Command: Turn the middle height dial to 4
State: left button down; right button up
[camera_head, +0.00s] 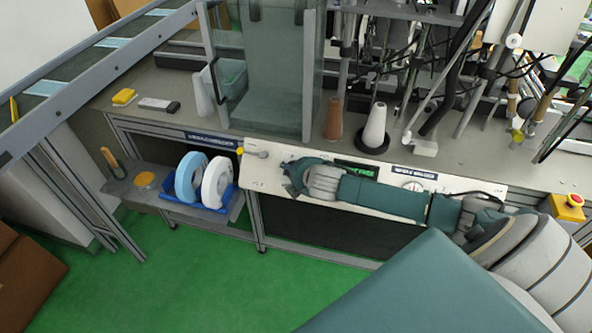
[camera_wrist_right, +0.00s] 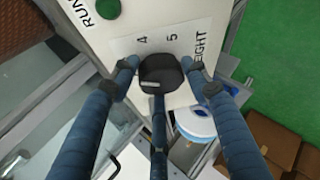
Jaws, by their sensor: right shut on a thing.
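The black dial (camera_wrist_right: 160,74) is a rounded knob in the right wrist view, on a white panel with the printed figures 4 and 5 above it and the letters "EIGHT" at their right. In the head view my right gripper (camera_head: 296,176) lies along the white control panel (camera_head: 262,183) and hides the dial. My left gripper is not in view.
Cones and a glass-fronted cabinet (camera_head: 262,70) stand behind.

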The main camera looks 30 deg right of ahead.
jog(key=m+b, duration=0.1)
jog(key=a+f+m+t+b, duration=0.1)
jog(key=m, duration=0.1)
jog(key=m+h, duration=0.1)
jog(key=shift+s+a+f+m+b, duration=0.2)
jog(key=shift+s+m+b, duration=0.1)
jog(key=shift+b, duration=0.1)
jog(key=m+h+b, duration=0.1)
jog(key=m+t+b, duration=0.1)
jog(key=m+b, duration=0.1)
jog(key=shift+w+r+m+h, duration=0.2)
jog(key=shift+m+h, duration=0.1)
jog(key=shift+h, duration=0.1)
jog(key=shift+r+m+t+h+b, duration=0.15)
jog(key=shift+m+t+h+b, duration=0.2)
jog(key=shift+m, duration=0.25)
jog(key=shift+d+r, duration=0.1)
jog(key=shift+w, duration=0.1)
jog(key=o, duration=0.9)
jog(key=shift+c, duration=0.2)
jog(key=shift+o, duration=1.2)
jog(key=shift+w, duration=0.15)
jog(key=shift+d, duration=0.15)
